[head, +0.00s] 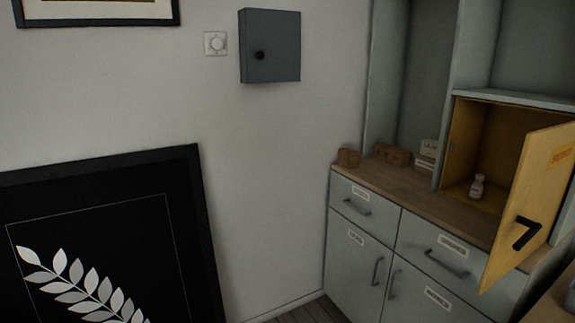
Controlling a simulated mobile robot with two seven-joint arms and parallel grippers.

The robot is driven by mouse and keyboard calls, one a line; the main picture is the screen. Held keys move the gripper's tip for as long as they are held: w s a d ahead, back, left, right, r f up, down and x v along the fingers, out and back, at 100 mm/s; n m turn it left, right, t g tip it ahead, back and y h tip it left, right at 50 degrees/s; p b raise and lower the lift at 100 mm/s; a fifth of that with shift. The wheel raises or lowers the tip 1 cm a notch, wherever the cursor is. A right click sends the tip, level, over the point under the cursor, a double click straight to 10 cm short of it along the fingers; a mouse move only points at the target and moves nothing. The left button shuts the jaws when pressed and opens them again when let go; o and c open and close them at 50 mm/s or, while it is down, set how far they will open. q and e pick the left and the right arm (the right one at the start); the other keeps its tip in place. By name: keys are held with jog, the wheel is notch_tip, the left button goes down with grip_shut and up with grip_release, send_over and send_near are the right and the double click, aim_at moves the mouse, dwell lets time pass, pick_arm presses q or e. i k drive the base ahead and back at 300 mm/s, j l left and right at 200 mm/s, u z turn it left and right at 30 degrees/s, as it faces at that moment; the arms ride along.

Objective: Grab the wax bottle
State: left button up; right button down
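A small whitish bottle (477,187), likely the wax bottle, stands upright inside a yellow cubby (462,150) at the right of the head view. I cannot read any label on it. The cubby's yellow door (535,195), with a black handle, stands open to the right. Neither of my grippers is in view.
The cubby sits on a grey-green cabinet with a wooden top (400,185); small wooden boxes (391,155) stand left of it. The drawers (364,203) and lower doors below are shut. A black framed picture (100,240) leans at the left. A grey wall box (270,46) hangs above.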

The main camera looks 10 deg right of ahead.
aim_at(477, 188)
jog(key=z, duration=1.75)
jog(key=i+j+z, duration=0.15)
jog(key=j, duration=0.4)
jog(key=i+j+z, duration=0.15)
jog(key=j, duration=0.45)
jog(key=i+j+z, duration=0.15)
jog(key=j, duration=0.45)
jog(key=j+z, duration=0.15)
jog(key=j, duration=0.5)
jog(key=i, duration=0.1)
